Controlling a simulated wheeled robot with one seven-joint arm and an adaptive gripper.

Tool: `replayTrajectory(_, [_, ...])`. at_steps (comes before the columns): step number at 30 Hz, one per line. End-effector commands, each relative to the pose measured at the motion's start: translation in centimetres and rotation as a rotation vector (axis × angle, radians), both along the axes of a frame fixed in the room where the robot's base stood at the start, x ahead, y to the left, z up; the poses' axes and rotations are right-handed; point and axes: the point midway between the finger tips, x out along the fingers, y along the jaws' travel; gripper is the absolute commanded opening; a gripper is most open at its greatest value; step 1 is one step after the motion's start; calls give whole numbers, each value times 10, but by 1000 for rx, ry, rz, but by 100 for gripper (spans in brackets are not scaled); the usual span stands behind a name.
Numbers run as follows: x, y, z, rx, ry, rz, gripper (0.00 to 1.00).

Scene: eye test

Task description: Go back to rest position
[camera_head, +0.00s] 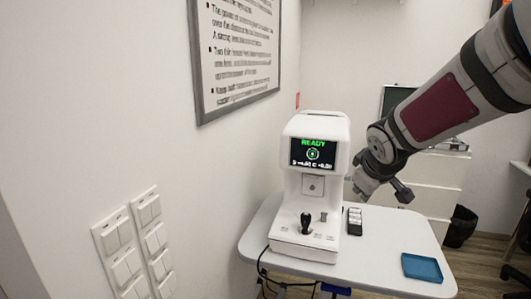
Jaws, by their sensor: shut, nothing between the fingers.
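My gripper (385,190) is at the end of my arm, which reaches in from the upper right. It hangs above the right part of the white table (390,252), to the right of the eye test machine (316,185). It holds nothing. The machine is white, with a black joystick on its base and a lit screen (313,153) that reads READY in green. A small dark object with light buttons (354,221) lies on the table, just right of the machine and below my gripper.
A blue tray (422,268) lies at the table's front right. The wall with switch panels (134,246) and a framed text poster (236,55) is on the left. White drawers (436,180) and a black bin (460,227) stand behind. A dark cable hangs at the table's left edge.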

Motion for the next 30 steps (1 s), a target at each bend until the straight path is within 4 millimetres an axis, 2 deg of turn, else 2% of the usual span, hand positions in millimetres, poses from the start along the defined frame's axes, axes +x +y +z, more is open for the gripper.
replayTrajectory(1, [-22,0,12,17,5,-40,0])
replayTrajectory(3, [-54,0,22,49,23,-99,0])
replayTrajectory(8, [-128,3,35,135,71,-225,0])
replayTrajectory(15, [-238,20,32,291,156,-376,0])
replayTrajectory(18, [-275,28,26,352,193,-419,0])
replayTrajectory(21, [-303,36,19,400,224,-448,0])
replayTrajectory(24, [-319,41,14,429,245,-463,0])
replayTrajectory(30, [-328,44,12,444,258,-473,0])
